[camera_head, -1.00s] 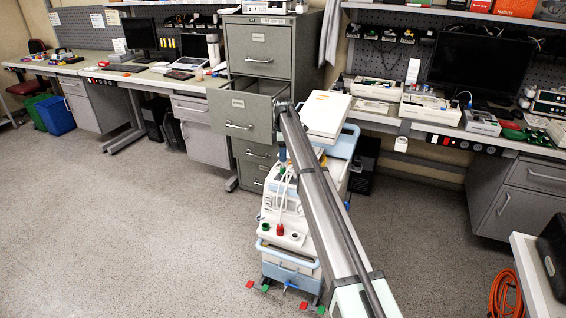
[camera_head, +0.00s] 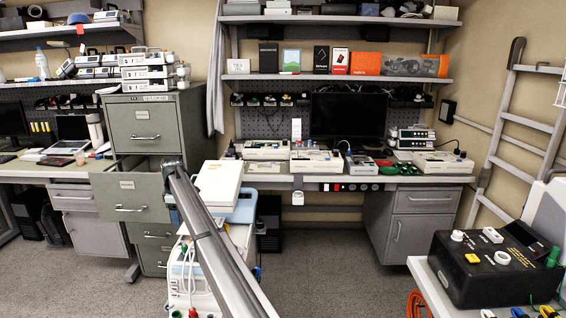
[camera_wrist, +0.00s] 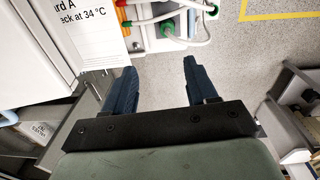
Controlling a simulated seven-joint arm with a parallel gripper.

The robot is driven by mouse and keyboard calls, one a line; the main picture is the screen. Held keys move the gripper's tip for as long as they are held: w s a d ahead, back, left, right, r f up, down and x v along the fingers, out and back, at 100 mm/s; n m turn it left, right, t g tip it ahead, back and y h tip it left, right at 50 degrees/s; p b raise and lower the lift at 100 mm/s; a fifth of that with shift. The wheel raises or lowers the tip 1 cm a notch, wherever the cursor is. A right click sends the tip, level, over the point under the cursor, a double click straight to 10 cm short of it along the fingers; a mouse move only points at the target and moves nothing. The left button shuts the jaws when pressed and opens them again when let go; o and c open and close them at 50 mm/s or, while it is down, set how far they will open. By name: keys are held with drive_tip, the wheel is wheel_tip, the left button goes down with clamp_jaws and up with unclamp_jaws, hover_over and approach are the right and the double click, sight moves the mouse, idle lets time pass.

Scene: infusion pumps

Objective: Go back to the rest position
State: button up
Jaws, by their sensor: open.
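My gripper (camera_wrist: 160,68) is open in the wrist view, with two dark blue fingers spread apart and nothing between them. Below the fingers are grey floor and part of a white device with tubes and green and red fittings (camera_wrist: 168,22). In the head view my arm reaches from the bottom toward the grey filing cabinet (camera_head: 150,125). Its far end is near the pulled-out drawer (camera_head: 125,200), and the fingers cannot be made out there. A white wheeled medical machine (camera_head: 187,285) stands beside and partly behind my arm.
A white sheet with printed text (camera_wrist: 90,28) is close to the left finger. A white box-shaped unit (camera_head: 218,185) sits atop the machine, right of my arm. The bench (camera_head: 330,182) with several devices is behind. A black case (camera_head: 490,275) stands at the lower right.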

drive_tip(key=s+d+f+m, duration=0.7)
drive_tip(key=s+d+f, duration=0.9)
drive_tip(key=f, duration=0.2)
drive_tip(key=s+d+f+m, duration=0.7)
drive_tip(key=s+d+f, duration=0.8)
drive_tip(key=d+f, duration=0.25)
drive_tip(key=s+d+f+m+g, duration=0.1)
drive_tip(key=s+d+f+g, duration=0.1)
drive_tip(key=s+d+f, duration=0.3)
drive_tip(key=s+d+f+m+g, duration=0.2)
drive_tip(key=s+d+f, duration=0.3)
drive_tip(key=s+d, duration=0.7)
drive_tip(key=s+d+f+m+g, duration=0.1)
drive_tip(key=s+d+f+g, duration=0.2)
drive_tip(key=s, duration=1.9)
drive_tip(key=d+f, duration=0.3)
drive_tip(key=d, duration=0.3)
drive_tip(key=shift+s+d+m, duration=0.2)
drive_tip(key=shift+d+m, duration=0.1)
